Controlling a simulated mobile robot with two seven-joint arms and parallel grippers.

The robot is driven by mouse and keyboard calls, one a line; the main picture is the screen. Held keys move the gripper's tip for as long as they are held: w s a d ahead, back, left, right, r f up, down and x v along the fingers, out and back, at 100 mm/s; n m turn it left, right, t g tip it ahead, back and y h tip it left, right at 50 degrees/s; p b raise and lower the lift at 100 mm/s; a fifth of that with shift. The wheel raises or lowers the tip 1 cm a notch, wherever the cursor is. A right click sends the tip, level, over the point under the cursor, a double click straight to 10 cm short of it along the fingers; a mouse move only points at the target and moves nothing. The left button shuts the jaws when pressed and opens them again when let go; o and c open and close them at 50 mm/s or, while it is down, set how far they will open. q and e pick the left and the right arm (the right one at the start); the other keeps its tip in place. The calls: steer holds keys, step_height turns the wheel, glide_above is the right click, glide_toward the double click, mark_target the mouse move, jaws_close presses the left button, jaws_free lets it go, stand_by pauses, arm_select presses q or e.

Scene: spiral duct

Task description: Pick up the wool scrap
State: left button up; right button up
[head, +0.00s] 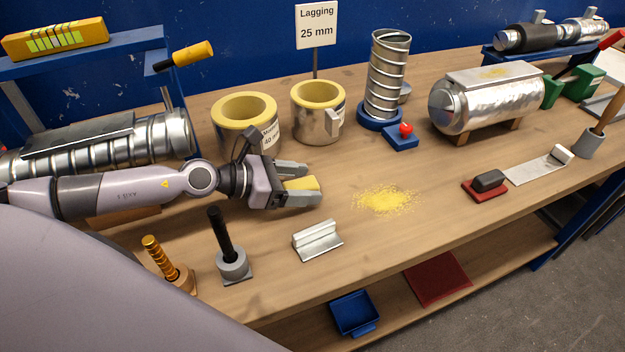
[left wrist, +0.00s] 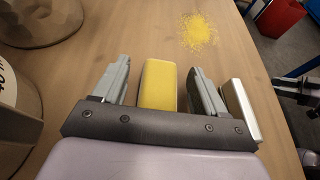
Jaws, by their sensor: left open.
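The wool scrap (head: 301,184) is a small yellow block on the wooden bench. My left gripper (head: 298,184) is open, with its two grey fingers on either side of the scrap. In the left wrist view the yellow scrap (left wrist: 158,85) lies between the fingers (left wrist: 160,85), with a gap showing on each side. Part of the scrap is hidden by the gripper in both views.
Yellow dust (head: 386,200) lies right of the gripper. A metal angle piece (head: 317,240) sits in front of it. Two yellow-lined lagging cylinders (head: 246,122) (head: 318,110) stand behind it. Bare bench (head: 400,255) is free at the front right.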

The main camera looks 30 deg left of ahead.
arm_select(q)
steer(key=shift+w+d+f, duration=0.2)
steer(key=shift+w+d, duration=0.1)
steer(key=shift+s, duration=0.1)
steer(key=c, duration=1)
steer(key=shift+r, duration=0.15)
steer(key=shift+c, duration=0.2)
